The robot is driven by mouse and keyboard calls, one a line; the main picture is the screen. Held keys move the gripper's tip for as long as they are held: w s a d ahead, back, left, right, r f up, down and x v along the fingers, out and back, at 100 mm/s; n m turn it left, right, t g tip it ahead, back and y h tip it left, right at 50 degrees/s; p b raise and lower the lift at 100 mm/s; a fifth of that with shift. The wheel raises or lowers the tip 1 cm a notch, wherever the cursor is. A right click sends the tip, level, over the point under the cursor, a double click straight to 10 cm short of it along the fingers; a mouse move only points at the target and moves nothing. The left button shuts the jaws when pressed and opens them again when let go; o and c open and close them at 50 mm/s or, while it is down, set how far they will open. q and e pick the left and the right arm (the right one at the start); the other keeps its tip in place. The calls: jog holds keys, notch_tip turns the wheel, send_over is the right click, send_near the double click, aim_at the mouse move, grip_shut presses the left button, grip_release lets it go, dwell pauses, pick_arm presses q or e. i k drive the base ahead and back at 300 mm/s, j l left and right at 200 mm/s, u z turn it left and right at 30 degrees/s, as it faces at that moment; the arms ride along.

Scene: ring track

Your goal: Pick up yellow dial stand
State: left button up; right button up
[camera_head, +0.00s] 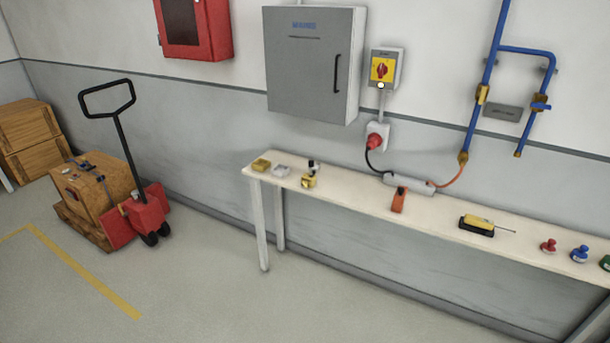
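A small yellow stand with a dark and white upper part (309,181), which looks like the yellow dial stand, is upright near the left end of the long pale table (345,195). It is small in the picture, so its dial face cannot be made out. Neither of my grippers shows in the head view.
A yellow block (261,164) and a whitish block (281,171) lie left of the stand. An orange object (399,200), a yellow tool on a black base (477,225), and red (548,246) and blue (579,254) knobbed pieces stand farther right. A red pallet jack (146,212) is left; floor before the table is clear.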

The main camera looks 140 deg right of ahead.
aim_at(314, 169)
jog(key=z, duration=4.65)
